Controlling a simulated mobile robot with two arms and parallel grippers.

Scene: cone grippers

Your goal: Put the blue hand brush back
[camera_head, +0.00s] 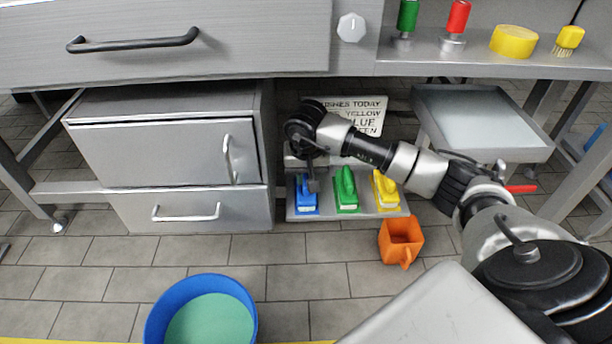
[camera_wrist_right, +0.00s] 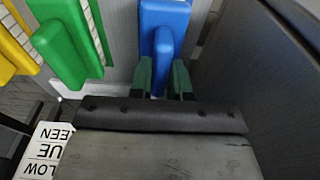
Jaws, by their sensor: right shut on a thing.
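The blue hand brush (camera_head: 304,203) is at the left end of a low grey shelf (camera_head: 362,213), in a row with a green brush (camera_head: 346,192) and a yellow brush (camera_head: 386,192). My right gripper (camera_head: 312,186) reaches down to it from above. In the right wrist view the two dark green fingers of my right gripper (camera_wrist_right: 163,80) are on either side of the handle of the blue brush (camera_wrist_right: 163,45), shut on it. Whether the brush rests on the shelf or is just above it, I cannot tell. My left gripper is not in view.
A grey cabinet (camera_head: 165,155) stands close left of the brushes. A partly hidden sign (camera_head: 368,112) is behind my arm. An orange jug (camera_head: 401,238) is on the floor in front. A blue bucket (camera_head: 160,322) with green contents stands on the floor nearer me.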

